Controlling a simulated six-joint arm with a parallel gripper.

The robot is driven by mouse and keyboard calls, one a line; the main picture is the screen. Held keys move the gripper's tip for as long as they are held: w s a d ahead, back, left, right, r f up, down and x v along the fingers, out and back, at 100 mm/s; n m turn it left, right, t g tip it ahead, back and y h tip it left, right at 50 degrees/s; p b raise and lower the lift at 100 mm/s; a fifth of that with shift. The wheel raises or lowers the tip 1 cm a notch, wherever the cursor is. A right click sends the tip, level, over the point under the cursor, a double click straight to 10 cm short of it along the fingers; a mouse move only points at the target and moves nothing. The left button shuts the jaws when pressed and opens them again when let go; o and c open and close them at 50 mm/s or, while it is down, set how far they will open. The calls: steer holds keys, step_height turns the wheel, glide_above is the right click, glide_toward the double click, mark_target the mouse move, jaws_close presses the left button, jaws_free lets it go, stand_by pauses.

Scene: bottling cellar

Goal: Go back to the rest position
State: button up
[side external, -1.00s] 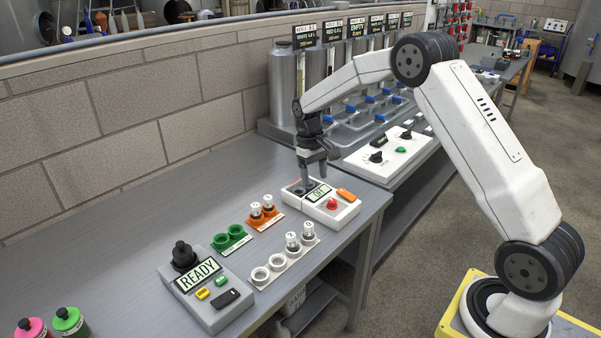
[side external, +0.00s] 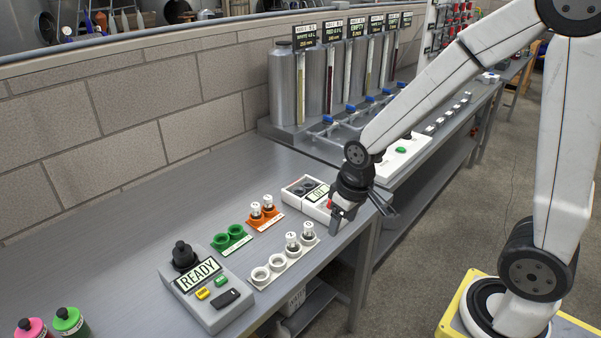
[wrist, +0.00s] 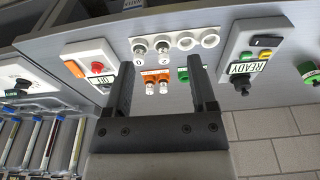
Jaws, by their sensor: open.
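My gripper (side external: 362,212) hangs in the air near the right front edge of the grey bench (side external: 190,215), its fingers apart and nothing between them. The gripper in the wrist view (wrist: 161,85) also shows two spread, empty fingers. Behind it in the side view is a white box (side external: 295,189) with a small display, partly hidden by my gripper. Its red button (wrist: 97,67) and orange part (wrist: 74,69) show in the wrist view.
A white holder (side external: 285,264) carries two capped vials and two empty rings. An orange holder (side external: 265,222) holds two vials; a green holder (side external: 231,242) looks empty. A READY box (side external: 213,308) stands in front. Steel tanks (side external: 285,85) stand behind; pink and green bottles (side external: 70,320) at lower left.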

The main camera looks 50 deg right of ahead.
steer(key=shift+t, duration=0.3)
steer(key=s, duration=0.2)
steer(key=s+a, duration=0.1)
steer(key=s, duration=0.1)
steer(key=shift+s+a+f, duration=0.1)
steer(key=shift+f, duration=0.2)
